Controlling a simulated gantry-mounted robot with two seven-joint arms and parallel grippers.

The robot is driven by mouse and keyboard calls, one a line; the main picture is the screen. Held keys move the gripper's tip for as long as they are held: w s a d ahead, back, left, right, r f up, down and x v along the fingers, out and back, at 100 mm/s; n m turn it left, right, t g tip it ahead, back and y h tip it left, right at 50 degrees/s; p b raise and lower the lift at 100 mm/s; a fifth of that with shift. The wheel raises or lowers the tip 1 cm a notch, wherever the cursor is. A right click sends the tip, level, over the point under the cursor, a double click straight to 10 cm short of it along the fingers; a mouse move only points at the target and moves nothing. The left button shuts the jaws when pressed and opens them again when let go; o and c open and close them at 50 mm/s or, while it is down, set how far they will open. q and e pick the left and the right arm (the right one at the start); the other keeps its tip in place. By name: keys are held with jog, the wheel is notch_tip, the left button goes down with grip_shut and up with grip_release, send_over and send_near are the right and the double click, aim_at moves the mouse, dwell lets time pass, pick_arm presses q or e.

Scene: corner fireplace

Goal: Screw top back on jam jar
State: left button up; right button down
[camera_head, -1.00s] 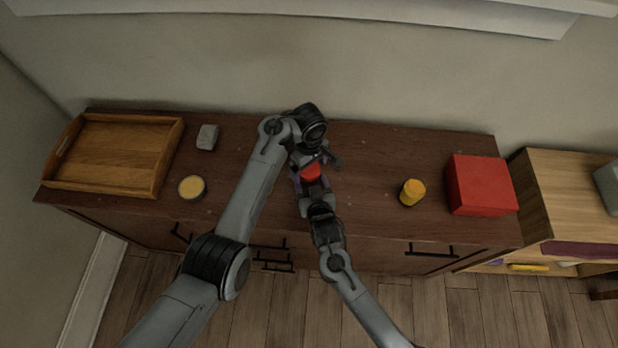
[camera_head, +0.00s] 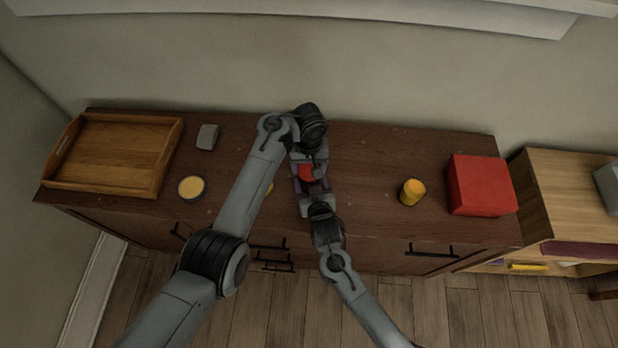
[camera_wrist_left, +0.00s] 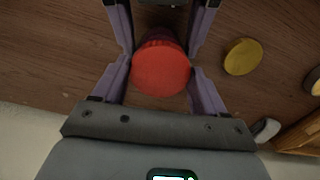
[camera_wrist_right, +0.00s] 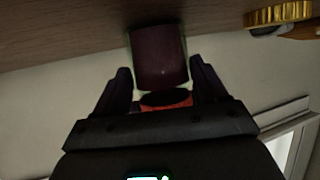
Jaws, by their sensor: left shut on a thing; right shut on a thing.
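The jam jar is a dark purple-red cylinder (camera_wrist_right: 158,55) in the right wrist view. Its red lid (camera_head: 309,172) shows in the middle of the dresser top and sits at the jar's mouth; I cannot tell whether it is threaded. In the left wrist view the lid (camera_wrist_left: 160,69) lies between my left fingers, with the jar mostly hidden beneath it. My left gripper (camera_head: 312,165) reaches in from above and is shut on the lid. My right gripper (camera_head: 314,197) comes from the front edge and is shut on the jar.
A yellow disc (camera_wrist_left: 243,56) lies just left of the jar, mostly behind my left arm. Further left are a yellow-topped round container (camera_head: 191,187), a grey block (camera_head: 208,137) and a wooden tray (camera_head: 115,150). A yellow jar (camera_head: 412,192) and red box (camera_head: 482,186) stand right.

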pick_arm(q)
jog(key=m, duration=1.3)
jog(key=shift+m, duration=0.3)
jog(key=m, duration=0.2)
jog(key=shift+m, duration=0.4)
jog(key=m, duration=0.4)
jog(key=shift+m, duration=0.4)
jog(key=m, duration=0.6)
jog(key=shift+m, duration=0.4)
jog(key=o, duration=1.2)
